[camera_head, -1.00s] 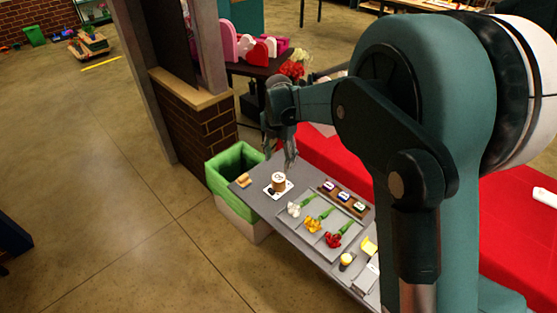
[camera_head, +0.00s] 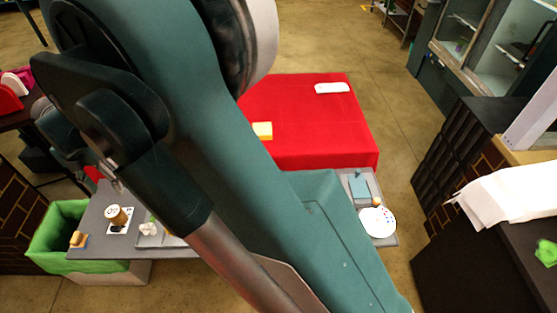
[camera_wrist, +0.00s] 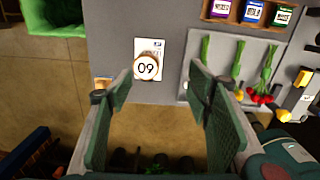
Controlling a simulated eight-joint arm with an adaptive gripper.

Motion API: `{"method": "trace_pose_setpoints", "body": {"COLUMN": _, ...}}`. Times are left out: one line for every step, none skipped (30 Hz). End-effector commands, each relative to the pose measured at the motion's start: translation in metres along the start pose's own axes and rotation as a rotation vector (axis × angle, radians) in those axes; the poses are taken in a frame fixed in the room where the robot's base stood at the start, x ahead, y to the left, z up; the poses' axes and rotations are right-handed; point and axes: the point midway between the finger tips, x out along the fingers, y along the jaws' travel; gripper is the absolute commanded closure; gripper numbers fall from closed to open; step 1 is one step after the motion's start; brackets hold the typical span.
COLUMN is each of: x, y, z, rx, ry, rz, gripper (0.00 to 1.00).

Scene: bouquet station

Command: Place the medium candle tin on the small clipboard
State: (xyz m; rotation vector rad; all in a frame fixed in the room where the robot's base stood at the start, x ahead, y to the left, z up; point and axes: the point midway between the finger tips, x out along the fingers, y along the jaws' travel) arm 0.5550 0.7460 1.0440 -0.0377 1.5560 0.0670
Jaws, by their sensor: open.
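I cannot tell for certain which thing is the medium candle tin. A tan round container with a pale top (camera_head: 117,216) stands on a white card at the table's left end; the wrist view shows its round top marked 09 (camera_wrist: 147,68). A small blue-grey flat rectangle (camera_head: 360,187), possibly the small clipboard, lies at the table's right end. My gripper (camera_wrist: 160,72) is open and empty, above and near the table's left end. In the head view my gripper (camera_head: 114,180) is small and partly hidden by my arm.
A wooden rack (camera_wrist: 236,18) holds jars with coloured labels. A grey tray (camera_wrist: 222,45) holds flowers. A white round palette (camera_head: 377,222) lies beside the blue-grey rectangle. A green-lined bin (camera_head: 50,240) stands at the left. A red-covered table (camera_head: 320,110) is behind. My arm hides the table's middle.

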Motion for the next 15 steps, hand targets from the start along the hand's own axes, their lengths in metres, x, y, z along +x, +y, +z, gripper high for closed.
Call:
{"method": "trace_pose_setpoints", "body": {"x": -0.009, "y": -0.013, "z": 0.006, "rx": 0.038, "ry": -0.005, "rz": 0.005, "gripper": 0.50}}
{"method": "trace_pose_setpoints", "body": {"x": -0.013, "y": -0.020, "z": 0.010, "rx": 0.065, "ry": -0.008, "rz": 0.010, "gripper": 0.50}}
{"method": "trace_pose_setpoints", "body": {"x": -0.021, "y": -0.030, "z": 0.014, "rx": 0.103, "ry": -0.013, "rz": 0.015, "gripper": 0.50}}
{"method": "trace_pose_setpoints", "body": {"x": -0.026, "y": -0.038, "z": 0.018, "rx": 0.132, "ry": -0.016, "rz": 0.019, "gripper": 0.50}}
{"method": "trace_pose_setpoints", "body": {"x": -0.031, "y": -0.047, "z": 0.021, "rx": 0.163, "ry": -0.019, "rz": 0.023, "gripper": 0.50}}
{"method": "trace_pose_setpoints", "body": {"x": -0.039, "y": -0.058, "z": 0.026, "rx": 0.205, "ry": -0.024, "rz": 0.030, "gripper": 0.50}}
{"method": "trace_pose_setpoints", "body": {"x": -0.044, "y": -0.067, "z": 0.029, "rx": 0.237, "ry": -0.028, "rz": 0.035, "gripper": 0.50}}
{"method": "trace_pose_setpoints", "body": {"x": -0.050, "y": -0.076, "z": 0.033, "rx": 0.268, "ry": -0.031, "rz": 0.040, "gripper": 0.50}}
{"method": "trace_pose_setpoints", "body": {"x": -0.057, "y": -0.087, "z": 0.036, "rx": 0.310, "ry": -0.036, "rz": 0.046, "gripper": 0.50}}
{"method": "trace_pose_setpoints", "body": {"x": -0.062, "y": -0.096, "z": 0.039, "rx": 0.342, "ry": -0.039, "rz": 0.051, "gripper": 0.50}}
{"method": "trace_pose_setpoints", "body": {"x": -0.067, "y": -0.105, "z": 0.042, "rx": 0.374, "ry": -0.042, "rz": 0.056, "gripper": 0.50}}
{"method": "trace_pose_setpoints", "body": {"x": -0.073, "y": -0.117, "z": 0.045, "rx": 0.417, "ry": -0.047, "rz": 0.063, "gripper": 0.50}}
{"method": "trace_pose_setpoints", "body": {"x": -0.078, "y": -0.125, "z": 0.047, "rx": 0.447, "ry": -0.050, "rz": 0.068, "gripper": 0.50}}
{"method": "trace_pose_setpoints", "body": {"x": -0.083, "y": -0.135, "z": 0.049, "rx": 0.479, "ry": -0.053, "rz": 0.073, "gripper": 0.50}}
{"method": "trace_pose_setpoints", "body": {"x": -0.089, "y": -0.147, "z": 0.052, "rx": 0.521, "ry": -0.057, "rz": 0.080, "gripper": 0.50}}
